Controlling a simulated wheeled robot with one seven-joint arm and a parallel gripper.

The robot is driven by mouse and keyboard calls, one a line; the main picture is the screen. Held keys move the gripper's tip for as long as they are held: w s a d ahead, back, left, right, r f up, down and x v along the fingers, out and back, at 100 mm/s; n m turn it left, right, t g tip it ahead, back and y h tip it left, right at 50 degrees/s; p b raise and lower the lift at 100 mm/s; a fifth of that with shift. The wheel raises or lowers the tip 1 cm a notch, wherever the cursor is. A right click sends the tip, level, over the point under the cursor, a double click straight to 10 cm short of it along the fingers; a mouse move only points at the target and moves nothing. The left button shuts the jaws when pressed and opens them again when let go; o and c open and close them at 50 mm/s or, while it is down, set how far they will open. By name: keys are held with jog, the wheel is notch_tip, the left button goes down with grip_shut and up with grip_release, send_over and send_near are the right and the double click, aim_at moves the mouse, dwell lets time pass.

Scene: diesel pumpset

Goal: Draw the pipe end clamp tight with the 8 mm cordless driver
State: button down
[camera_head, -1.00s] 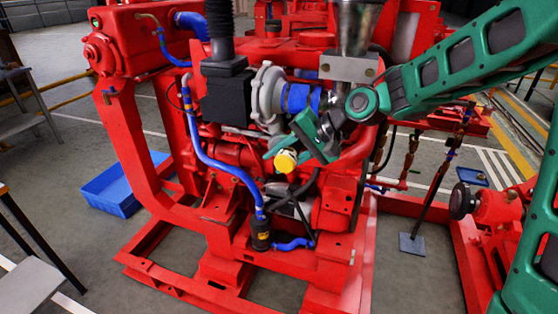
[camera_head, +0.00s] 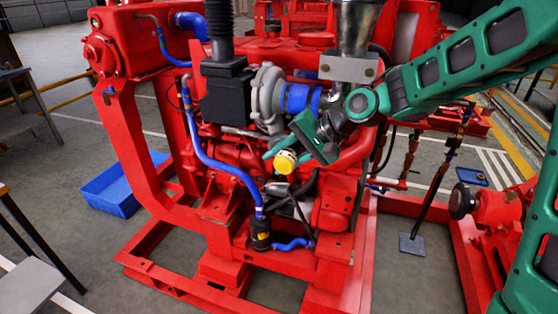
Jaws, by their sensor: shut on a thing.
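My gripper (camera_head: 292,146) is in front of the red engine, close to the turbocharger. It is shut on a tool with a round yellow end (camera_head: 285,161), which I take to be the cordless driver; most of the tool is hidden. A blue hose piece (camera_head: 298,98) joins the silver turbocharger (camera_head: 267,92) just above my gripper. Whether its far end carries the pipe end clamp is too small to tell. The driver's tip, and whether it touches any clamp, cannot be seen.
A long blue hose (camera_head: 215,165) runs down the engine's left side to a black cylinder (camera_head: 261,235). A black box (camera_head: 226,92) stands left of the turbocharger. The red frame (camera_head: 170,290) surrounds the base. A blue crate (camera_head: 112,192) lies on the floor at left.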

jog(key=shift+w+d+r, duration=0.1)
jog(key=shift+w+d, duration=0.15)
jog(key=shift+w, duration=0.2)
dwell(2.0)
jog(key=shift+s+a, duration=0.1)
jog(key=shift+s, duration=0.05)
dwell(1.1)
